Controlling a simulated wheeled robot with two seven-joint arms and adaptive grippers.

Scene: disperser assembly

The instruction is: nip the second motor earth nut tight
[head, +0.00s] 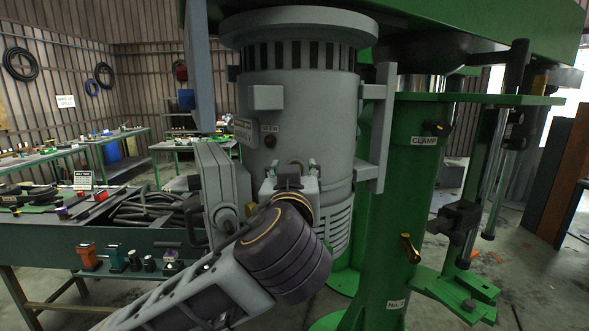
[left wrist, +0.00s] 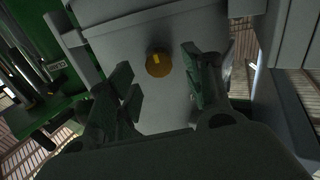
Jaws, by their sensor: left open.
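The grey motor (head: 300,120) stands upright in the middle of the head view, with a small dark round fitting (head: 270,141) under a label on its side. My left gripper (head: 291,167) is at the motor's lower front, and its wrist hides part of the motor. In the left wrist view, a round brass-coloured nut (left wrist: 157,63) with a yellow mark sits on a grey face. My left gripper's fingers (left wrist: 156,72) are spread on either side of it, with gaps to the nut. I cannot tell whether this is the second earth nut. My right gripper is not in view.
A green column (head: 405,170) labelled CLAMP stands right of the motor, with a brass handle (head: 410,248) low down. A grey box (head: 217,185) is close to the left of my wrist. A green bench (head: 60,235) with small parts is at the left.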

